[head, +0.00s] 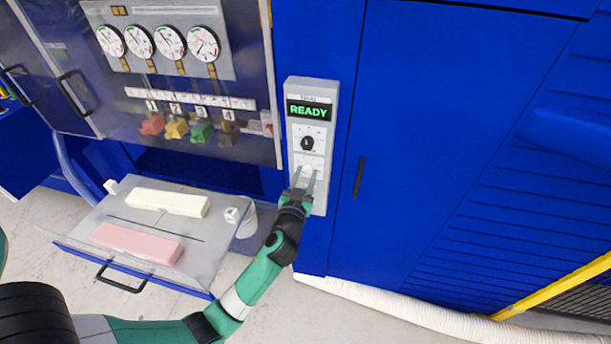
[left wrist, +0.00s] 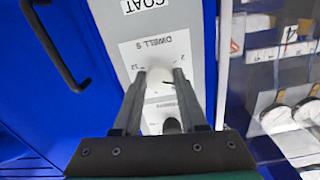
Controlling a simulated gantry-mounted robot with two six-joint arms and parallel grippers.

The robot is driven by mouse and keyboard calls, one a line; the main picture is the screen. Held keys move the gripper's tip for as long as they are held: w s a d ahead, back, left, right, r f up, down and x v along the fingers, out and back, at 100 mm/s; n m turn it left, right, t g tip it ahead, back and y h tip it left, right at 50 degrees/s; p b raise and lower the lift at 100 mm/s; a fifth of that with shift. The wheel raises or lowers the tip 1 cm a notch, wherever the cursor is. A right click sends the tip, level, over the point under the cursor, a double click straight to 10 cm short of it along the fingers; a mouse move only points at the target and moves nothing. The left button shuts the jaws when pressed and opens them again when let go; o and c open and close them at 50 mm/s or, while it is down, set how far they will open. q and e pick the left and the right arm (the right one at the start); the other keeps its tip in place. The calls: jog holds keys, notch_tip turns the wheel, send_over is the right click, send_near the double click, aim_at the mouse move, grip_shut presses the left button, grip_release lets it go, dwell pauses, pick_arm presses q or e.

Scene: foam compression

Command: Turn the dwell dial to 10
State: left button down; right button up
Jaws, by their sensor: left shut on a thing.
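The dwell dial (left wrist: 159,78) is a pale round knob on a white plate marked "DWELL S", which reads upside down in the left wrist view. Scale numbers 2 and 12 show on either side of it. A short dark line shows near the knob; I cannot read its setting. My left gripper (left wrist: 155,82) is shut on the knob, with one dark finger on each side. In the head view the left gripper (head: 304,180) is at the lower part of the grey control panel (head: 320,200) and hides most of the dial. My right gripper is out of view.
A black knob (head: 307,143) sits above the dwell dial, under a green "READY" display (head: 308,111). An open drawer (head: 200,245) at left carries a cream block (head: 168,202) and a pink block (head: 137,242). Gauges and coloured valve handles are behind the clear panel.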

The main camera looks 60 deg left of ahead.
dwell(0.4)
pick_arm(q)
jog(key=m, duration=0.6)
jog(key=shift+m+p, duration=0.3)
jog(key=shift+p, duration=0.1)
jog(key=m+p, duration=0.1)
jog(key=m, duration=0.5)
jog(key=shift+r+p, duration=0.1)
jog(key=shift+p, duration=0.2)
jog(key=m+p, duration=0.1)
jog(key=m, duration=0.3)
jog(key=m+p, duration=0.1)
jog(key=m, duration=0.2)
jog(key=shift+m, duration=0.3)
jog(key=m+p, duration=0.1)
jog(key=m, duration=0.3)
jog(key=shift+p, duration=0.4)
jog(key=shift+m+p, duration=0.35)
jog(key=shift+m, duration=0.85)
